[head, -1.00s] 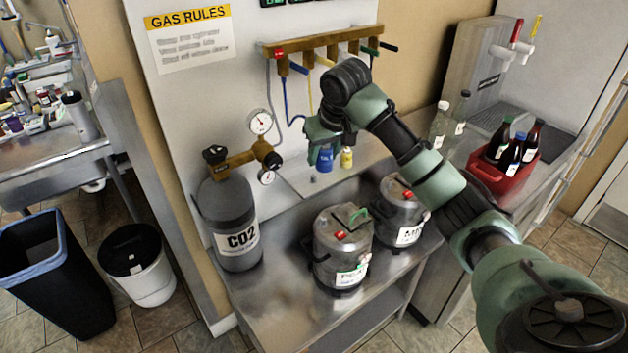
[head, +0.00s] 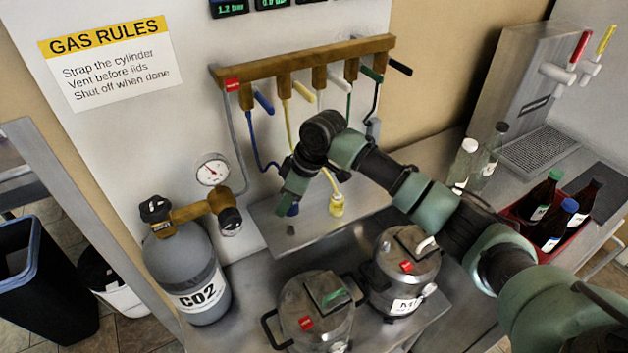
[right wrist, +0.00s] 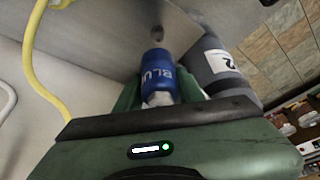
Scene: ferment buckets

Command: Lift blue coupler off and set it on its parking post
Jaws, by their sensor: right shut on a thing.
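The blue coupler (head: 293,210) hangs below my right gripper (head: 288,200), mostly hidden by it in the head view. In the right wrist view the blue coupler (right wrist: 157,68), lettered "BLU", sits between the fingers of my right gripper (right wrist: 160,95), which is shut on it. A small dark stub (head: 291,230), which looks like a parking post, stands on the metal ledge (head: 265,220) just below the coupler. The coupler looks apart from it, but the exact gap cannot be told. My left gripper is out of view.
A yellow coupler (head: 336,204) on its hose stands close to the right on the ledge. The CO2 cylinder (head: 186,270) with its regulator is at left. Two steel kegs (head: 318,315) (head: 402,268) stand in front.

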